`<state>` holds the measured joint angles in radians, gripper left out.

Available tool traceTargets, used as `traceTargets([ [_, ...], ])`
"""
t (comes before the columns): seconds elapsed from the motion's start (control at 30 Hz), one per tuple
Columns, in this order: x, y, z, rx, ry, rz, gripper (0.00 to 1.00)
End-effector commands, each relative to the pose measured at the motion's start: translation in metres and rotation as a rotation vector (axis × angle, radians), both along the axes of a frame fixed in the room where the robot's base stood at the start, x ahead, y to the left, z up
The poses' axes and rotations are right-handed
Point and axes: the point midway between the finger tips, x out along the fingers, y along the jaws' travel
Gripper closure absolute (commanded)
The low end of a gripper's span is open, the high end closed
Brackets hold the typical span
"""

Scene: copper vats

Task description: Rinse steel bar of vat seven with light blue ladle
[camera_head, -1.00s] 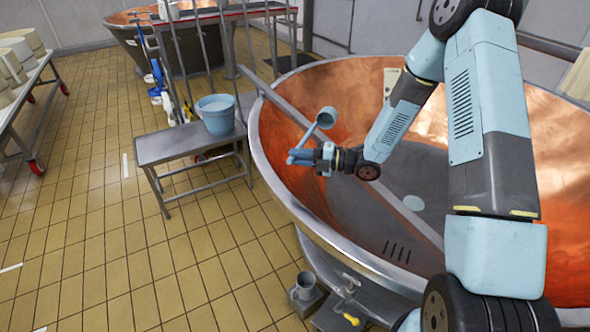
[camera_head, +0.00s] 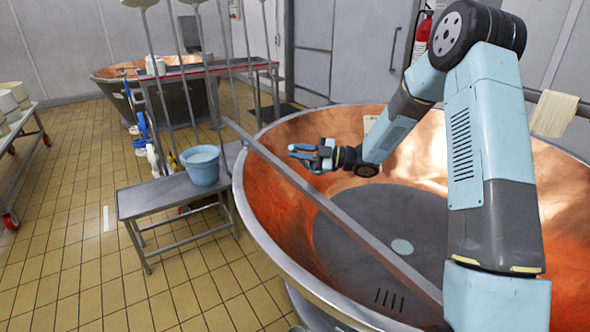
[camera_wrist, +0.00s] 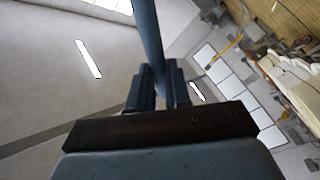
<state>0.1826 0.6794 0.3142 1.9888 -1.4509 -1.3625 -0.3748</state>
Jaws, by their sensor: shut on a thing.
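My gripper (camera_head: 305,154) is above the copper vat (camera_head: 262,170), near the left part of its bowl. In the wrist view its fingers (camera_wrist: 153,88) are shut on a blue-grey rod, the handle of the light blue ladle (camera_wrist: 148,40). The ladle's cup is not clearly visible now in either view. The steel bar (camera_head: 340,215) lies slanting across the vat from its far left rim towards the near right. My gripper appears above the bar in the head view; the gap between them cannot be told.
A light blue bucket (camera_head: 200,170) stands on a grey metal bench (camera_head: 150,203) left of the vat. Long-handled tools stand behind it. Another copper vat (camera_head: 175,95) is farther back. A cart (camera_head: 20,140) with pale containers is at far left. Tiled floor is clear between.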

Motion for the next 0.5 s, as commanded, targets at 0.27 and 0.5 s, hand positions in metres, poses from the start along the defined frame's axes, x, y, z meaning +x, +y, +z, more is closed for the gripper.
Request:
traceTargets([
  [0.27, 0.031, -0.013, 0.041, 0.055, 0.176, -0.004, 1.00],
  [0.5, 0.056, -0.025, 0.076, 0.103, 0.335, -0.007, 1.00],
])
